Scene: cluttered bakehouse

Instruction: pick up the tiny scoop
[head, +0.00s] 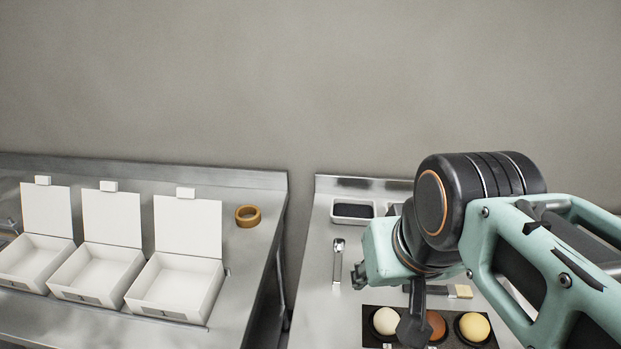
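The tiny scoop (338,262) looks like a small metal scoop lying on the steel counter right of the gap. Its round bowl is at the far end and its thin handle points toward me. My gripper (413,322) is right of the scoop and nearer to me, apart from it in the picture, over the dark tray area. My arm partly hides it, and I cannot make out whether its fingers are open or shut. I see nothing held in it.
A dark tray (369,342) with several round items stands at the front. A white container with dark contents (353,219) is behind the scoop. Left of the gap, the other counter (239,262) holds open white boxes (172,285) and a tape roll (247,216).

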